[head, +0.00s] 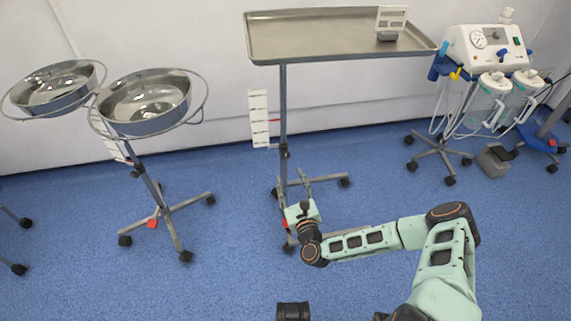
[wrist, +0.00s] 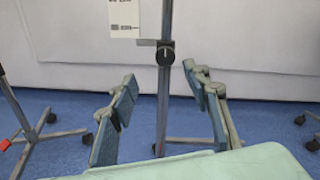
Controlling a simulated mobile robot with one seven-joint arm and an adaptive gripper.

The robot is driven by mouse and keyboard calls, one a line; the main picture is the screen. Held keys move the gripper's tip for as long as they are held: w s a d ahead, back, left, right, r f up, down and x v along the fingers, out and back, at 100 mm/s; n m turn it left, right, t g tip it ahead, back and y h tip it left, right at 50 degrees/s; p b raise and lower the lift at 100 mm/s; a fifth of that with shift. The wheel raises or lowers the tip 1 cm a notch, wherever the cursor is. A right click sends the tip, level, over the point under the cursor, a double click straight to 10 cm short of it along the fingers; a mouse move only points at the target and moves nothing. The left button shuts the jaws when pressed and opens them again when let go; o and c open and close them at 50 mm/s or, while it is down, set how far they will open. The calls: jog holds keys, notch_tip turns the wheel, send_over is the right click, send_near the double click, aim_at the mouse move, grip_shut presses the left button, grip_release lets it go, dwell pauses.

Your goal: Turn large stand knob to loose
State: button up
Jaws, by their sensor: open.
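The large stand has a grey tray (head: 340,40) on an upright pole (head: 283,100). Its dark round knob (head: 285,152) sits on the pole below a white scale card (head: 258,118) with a red pointer. In the wrist view the knob (wrist: 165,55) is ahead, near the top middle, facing me, with its pole running down between my fingers. My gripper (head: 293,181) is open and empty, in front of and below the knob. In the wrist view its two fingers (wrist: 158,82) stand wide apart, one on each side of the pole, not touching the knob.
A stand with two steel bowls (head: 145,100) is at the left. A suction unit (head: 487,50) with canisters is at the right. A small white device (head: 391,22) is on the tray. The large stand's wheeled base (head: 325,180) spreads near my gripper. Blue floor between the stands is clear.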

aim_at(286, 156)
jog(key=shift+m+t+h, duration=0.3)
jog(key=shift+m+h, duration=0.1)
jog(key=shift+m, duration=0.3)
jog(key=x, duration=0.5)
jog(key=b+x, duration=0.1)
jog(key=x, duration=0.4)
jog(key=shift+w+d+f+b, duration=0.15)
jog(key=shift+w+f+b, duration=0.1)
jog(key=shift+w+b, duration=0.1)
jog(key=shift+c, duration=0.4)
jog(key=c, duration=1.1)
